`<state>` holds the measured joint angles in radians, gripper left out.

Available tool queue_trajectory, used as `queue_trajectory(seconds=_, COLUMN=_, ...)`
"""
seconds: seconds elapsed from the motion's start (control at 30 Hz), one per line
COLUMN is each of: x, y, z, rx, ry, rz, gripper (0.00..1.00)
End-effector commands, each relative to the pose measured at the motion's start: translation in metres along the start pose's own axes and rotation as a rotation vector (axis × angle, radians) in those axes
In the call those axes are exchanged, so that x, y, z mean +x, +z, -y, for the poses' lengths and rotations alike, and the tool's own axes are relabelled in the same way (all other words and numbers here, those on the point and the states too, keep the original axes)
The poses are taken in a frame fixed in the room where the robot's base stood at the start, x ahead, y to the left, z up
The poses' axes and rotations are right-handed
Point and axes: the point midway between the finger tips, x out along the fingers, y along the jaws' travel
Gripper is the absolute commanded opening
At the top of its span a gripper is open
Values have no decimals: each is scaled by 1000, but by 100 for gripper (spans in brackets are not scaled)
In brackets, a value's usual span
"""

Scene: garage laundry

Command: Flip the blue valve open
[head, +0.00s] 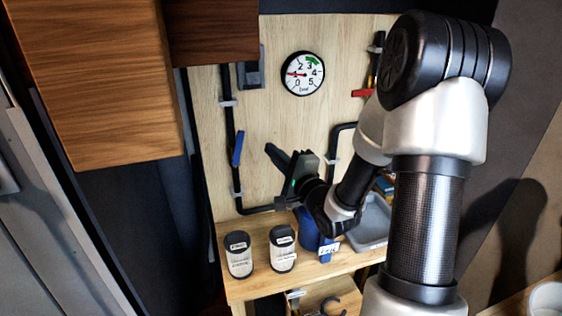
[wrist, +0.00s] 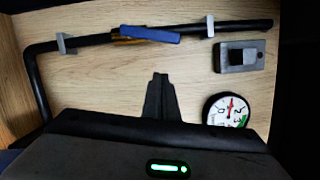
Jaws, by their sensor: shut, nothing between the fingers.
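The blue valve handle (head: 238,149) is on the black pipe (head: 229,120) at the left of the wooden panel. In the head view it lies nearly along the pipe, slightly tilted. In the wrist view the blue handle (wrist: 150,34) lies at a small angle across the pipe, with a brass-coloured part beside it. My gripper (head: 272,150) is to the right of the handle and apart from it. In the wrist view my gripper's fingertips (wrist: 160,76) are together and empty, below the handle in the picture.
A round gauge (head: 303,73) and a red handle (head: 362,93) are on the panel. A grey box (head: 250,72) is beside the pipe. Two labelled jars (head: 238,255), a blue container (head: 308,232) and a grey tray (head: 373,226) stand below. A wooden cabinet (head: 105,75) hangs at the left.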

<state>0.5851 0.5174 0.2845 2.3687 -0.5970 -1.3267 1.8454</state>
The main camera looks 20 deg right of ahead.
Motion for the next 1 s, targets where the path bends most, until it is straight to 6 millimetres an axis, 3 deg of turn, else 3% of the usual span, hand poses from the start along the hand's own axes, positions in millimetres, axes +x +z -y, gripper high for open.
queue_trajectory(seconds=0.13, x=31, y=1, z=0, rx=0, ry=-1, rz=3, gripper=0)
queue_trajectory(seconds=0.2, x=32, y=16, z=0, rx=0, ry=2, rz=5, gripper=0)
queue_trajectory(seconds=0.4, x=36, y=35, z=0, rx=-1, ry=1, rz=1, gripper=0)
queue_trajectory(seconds=0.83, x=37, y=39, z=0, rx=-6, ry=1, rz=0, gripper=0)
queue_trajectory(seconds=1.0, x=40, y=50, z=5, rx=-131, ry=30, rz=2, gripper=0)
